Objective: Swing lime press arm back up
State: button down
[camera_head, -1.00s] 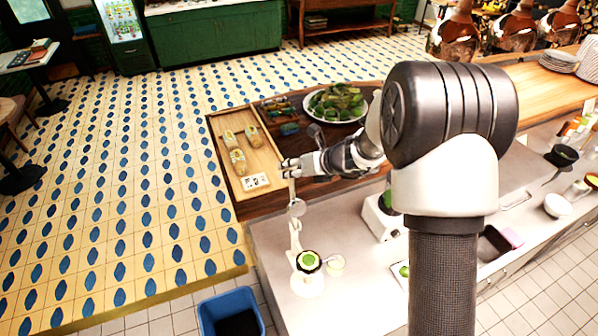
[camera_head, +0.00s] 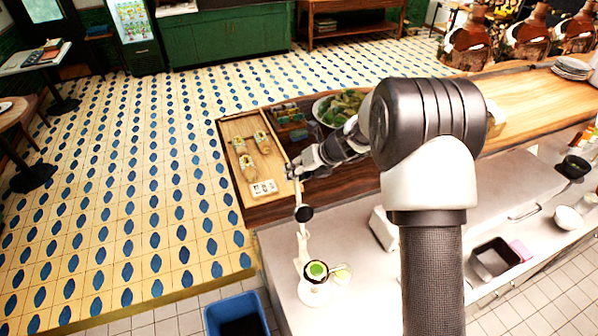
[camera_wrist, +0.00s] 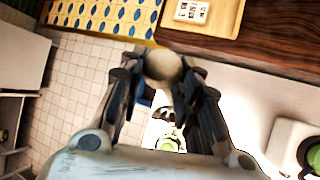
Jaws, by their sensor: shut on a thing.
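The lime press (camera_head: 316,291) stands on the pale counter, with a bright green lime half (camera_head: 317,269) in its cup. Its long pale arm (camera_head: 302,234) points up, well clear of the cup, with a dark round presser (camera_head: 304,213) partway along. My gripper (camera_head: 294,171) is at the upper end of this arm. In the wrist view, the fingers of my gripper (camera_wrist: 158,78) are closed around a round beige knob (camera_wrist: 163,66) at the arm's end. The press cup below is partly hidden by the gripper there.
A small cup (camera_head: 341,273) stands right beside the press. A wooden tray (camera_head: 236,127) with wrapped food and a plate of greens (camera_head: 320,112) are on the raised wooden counter behind. A blue bin (camera_head: 233,306) stands on the floor in front.

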jog(key=c, duration=1.6)
grip_release()
jog(key=shift+a+f, duration=0.1)
jog(key=shift+a, duration=0.1)
jog(key=o, duration=0.4)
jog(key=shift+w+a+f, duration=0.15)
jog(key=shift+w+a, duration=0.1)
jog(key=shift+w, duration=0.1)
jog(key=shift+o, duration=0.2)
jog(key=shift+s+d+r, duration=0.1)
jog(key=shift+d+r, duration=0.2)
jog(key=shift+d, duration=0.05)
jog(key=v, duration=1.1)
jog(key=shift+s+r, duration=0.2)
jog(key=shift+s, duration=0.05)
